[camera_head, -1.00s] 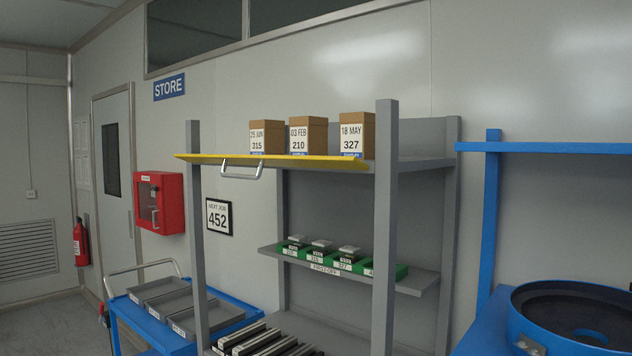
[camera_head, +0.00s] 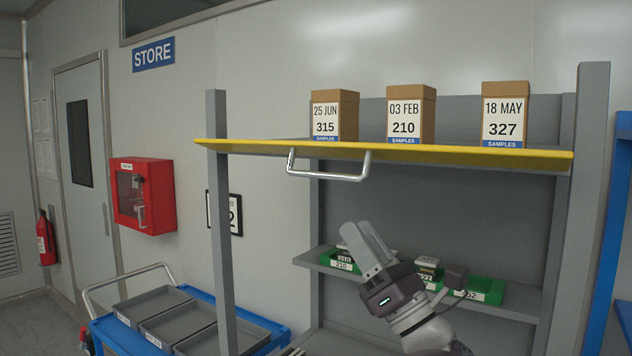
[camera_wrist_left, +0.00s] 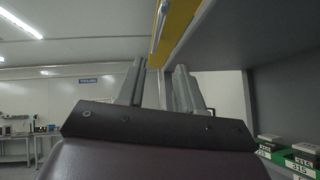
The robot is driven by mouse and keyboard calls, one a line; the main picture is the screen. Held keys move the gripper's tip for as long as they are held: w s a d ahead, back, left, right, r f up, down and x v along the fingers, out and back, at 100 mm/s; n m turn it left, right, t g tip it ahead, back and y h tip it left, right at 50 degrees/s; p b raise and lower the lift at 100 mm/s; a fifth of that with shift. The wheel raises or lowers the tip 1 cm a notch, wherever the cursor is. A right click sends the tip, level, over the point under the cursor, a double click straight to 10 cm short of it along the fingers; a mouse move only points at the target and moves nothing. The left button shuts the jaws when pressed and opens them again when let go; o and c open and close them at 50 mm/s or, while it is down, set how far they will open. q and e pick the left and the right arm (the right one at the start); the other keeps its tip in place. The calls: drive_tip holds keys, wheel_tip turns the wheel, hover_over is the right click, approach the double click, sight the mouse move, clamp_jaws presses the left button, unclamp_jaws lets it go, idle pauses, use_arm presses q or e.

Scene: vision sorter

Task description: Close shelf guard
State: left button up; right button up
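The shelf guard is a long yellow panel (camera_head: 450,155) along the front of the top shelf, lying about flat, with a silver bar handle (camera_head: 328,176) hanging at its left part. In the left wrist view the yellow guard (camera_wrist_left: 181,30) and its handle (camera_wrist_left: 160,22) show at the top, beyond the fingertips. My left gripper (camera_head: 359,228) is below the guard, a little right of the handle, with fingers pointing up and touching nothing. In the left wrist view its two fingers (camera_wrist_left: 160,66) stand apart with nothing between them. My right gripper is not in view.
Three brown sample boxes (camera_head: 412,112) stand on the top shelf behind the guard. Green bins (camera_head: 482,288) sit on the lower shelf (camera_head: 520,303) beside my left gripper. Grey posts (camera_head: 218,240) frame the rack. A blue cart with grey trays (camera_head: 150,304) stands at the left.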

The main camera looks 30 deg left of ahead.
sight(315, 175)
use_arm(q)
drive_tip(key=shift+n+g, duration=0.6)
drive_tip(key=shift+g, duration=0.1)
drive_tip(key=p+x, duration=0.2)
drive_tip(key=x, duration=0.2)
drive_tip(key=p+x, duration=0.2)
drive_tip(key=x, duration=0.2)
drive_tip(key=p+x, duration=0.3)
drive_tip(key=x, duration=0.1)
drive_tip(key=shift+s+r, duration=0.3)
drive_tip(key=shift+r, duration=0.1)
drive_tip(key=shift+w+a, duration=0.1)
drive_tip(key=shift+a, duration=0.15)
clamp_jaws()
